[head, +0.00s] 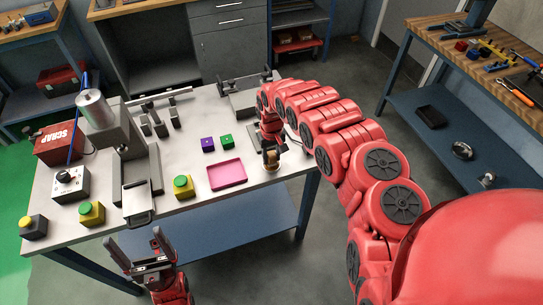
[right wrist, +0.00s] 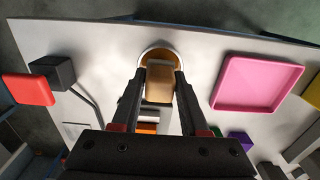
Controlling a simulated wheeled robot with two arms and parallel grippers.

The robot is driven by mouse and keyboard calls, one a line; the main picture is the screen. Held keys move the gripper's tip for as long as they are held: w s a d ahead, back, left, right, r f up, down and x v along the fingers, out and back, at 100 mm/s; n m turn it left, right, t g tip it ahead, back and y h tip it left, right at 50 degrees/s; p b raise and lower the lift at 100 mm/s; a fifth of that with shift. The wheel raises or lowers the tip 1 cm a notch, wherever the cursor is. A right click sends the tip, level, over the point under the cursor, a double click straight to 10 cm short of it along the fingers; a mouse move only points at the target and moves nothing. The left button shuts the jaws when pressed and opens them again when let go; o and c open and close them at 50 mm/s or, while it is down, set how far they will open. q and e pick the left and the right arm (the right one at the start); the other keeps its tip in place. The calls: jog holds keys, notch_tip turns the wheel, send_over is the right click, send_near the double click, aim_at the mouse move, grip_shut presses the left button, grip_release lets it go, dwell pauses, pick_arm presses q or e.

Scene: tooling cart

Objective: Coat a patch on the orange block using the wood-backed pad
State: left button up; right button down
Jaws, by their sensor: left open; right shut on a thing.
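My right gripper (right wrist: 162,78) is shut on the tan wood-backed pad (right wrist: 160,92) in the right wrist view. The pad overlaps a round, pale-rimmed dish with an amber inside (right wrist: 146,54); I cannot tell whether it touches the dish. A bit of the orange block (right wrist: 148,127) shows between the fingers, mostly hidden by my gripper. In the head view, my right gripper (head: 270,150) is low over the table's right end, and the orange block cannot be made out there. My left gripper (head: 145,258) is open and empty, in front of the table's near edge.
A pink tray (head: 227,174), a purple cube (head: 207,144) and a green cube (head: 227,140) lie left of my right gripper. Yellow-based green buttons (head: 183,187) stand along the front. A press (head: 121,140) and a red scrap bin (head: 58,143) are at the left.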

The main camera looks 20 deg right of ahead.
aim_at(271, 154)
jog(key=shift+f+b, duration=0.45)
jog(key=shift+f, duration=0.05)
dwell(1.5)
jog(key=shift+r+p, duration=0.45)
jog(key=shift+r, duration=0.2)
jog(key=shift+r+p, duration=1.1)
jog(key=shift+r, duration=0.75)
jog(key=shift+r+p, duration=0.45)
jog(key=shift+r, duration=0.6)
jog(key=shift+f, duration=0.1)
